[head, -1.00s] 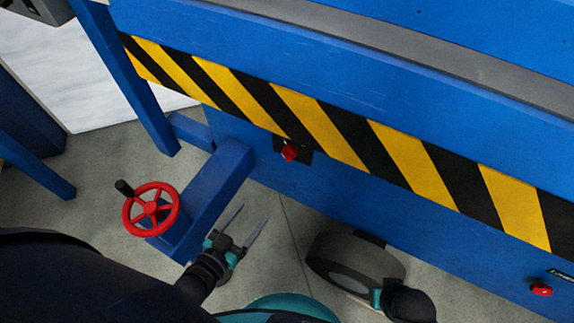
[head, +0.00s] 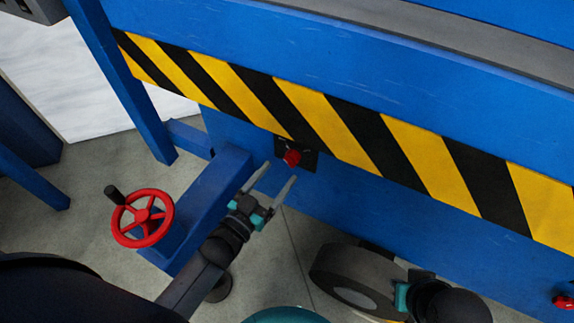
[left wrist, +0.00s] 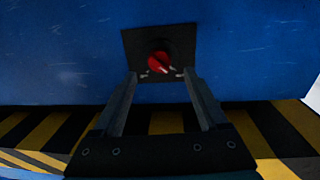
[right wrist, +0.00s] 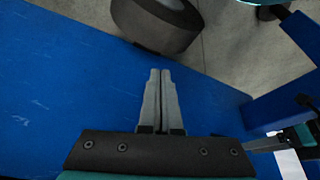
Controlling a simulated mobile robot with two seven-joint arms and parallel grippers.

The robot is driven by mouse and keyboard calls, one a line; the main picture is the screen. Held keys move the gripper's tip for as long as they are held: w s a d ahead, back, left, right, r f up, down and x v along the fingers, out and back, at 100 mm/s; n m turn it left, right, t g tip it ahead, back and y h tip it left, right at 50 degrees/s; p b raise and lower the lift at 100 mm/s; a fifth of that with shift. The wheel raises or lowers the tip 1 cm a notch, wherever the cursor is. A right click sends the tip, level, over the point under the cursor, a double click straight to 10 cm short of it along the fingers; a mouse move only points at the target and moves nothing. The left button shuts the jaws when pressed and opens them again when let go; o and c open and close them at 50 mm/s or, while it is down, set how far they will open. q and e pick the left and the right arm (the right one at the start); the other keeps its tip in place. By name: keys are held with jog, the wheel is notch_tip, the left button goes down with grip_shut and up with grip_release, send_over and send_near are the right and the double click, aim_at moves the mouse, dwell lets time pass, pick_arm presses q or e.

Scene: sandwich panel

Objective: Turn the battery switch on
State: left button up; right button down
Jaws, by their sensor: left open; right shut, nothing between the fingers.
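The battery switch is a red rotary knob (head: 292,157) on a black plate (head: 309,160), on the blue panel just below the striped band. In the left wrist view the knob (left wrist: 159,62) sits just beyond the fingertips, roughly centred between them, its pointer toward the lower right. My left gripper (head: 280,171) is open, its two fingers pointing at the switch from the lower left; whether they touch the plate cannot be told. My right gripper (right wrist: 162,75) is shut and empty, over the blue surface and away from the switch.
A red handwheel (head: 143,217) with a black handle stands left of my left arm. A dark wheel (head: 345,275) is on the floor below the panel. Another red control (head: 564,301) shows at the right edge. Blue frame legs (head: 127,95) stand at the left.

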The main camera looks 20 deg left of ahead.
aim_at(287, 163)
pick_arm(q)
jog(key=b+x, duration=0.1)
jog(key=x, duration=0.2)
jog(key=shift+w+f, duration=0.1)
jog(key=shift+w, duration=0.2)
jog(key=shift+w+d, duration=0.25)
jog(key=shift+w, duration=0.4)
pick_arm(e)
jog(key=shift+w+a+r+t, duration=0.15)
jog(key=shift+r+t, duration=0.1)
jog(key=shift+r, duration=0.5)
jog(key=shift+w+a+r+t, duration=0.15)
jog(key=shift+r+t, duration=0.1)
jog(key=shift+r, duration=0.45)
pick_arm(q)
jog(key=shift+c, duration=0.3)
pick_arm(e)
jog(key=shift+s, duration=0.1)
pick_arm(q)
grip_shut()
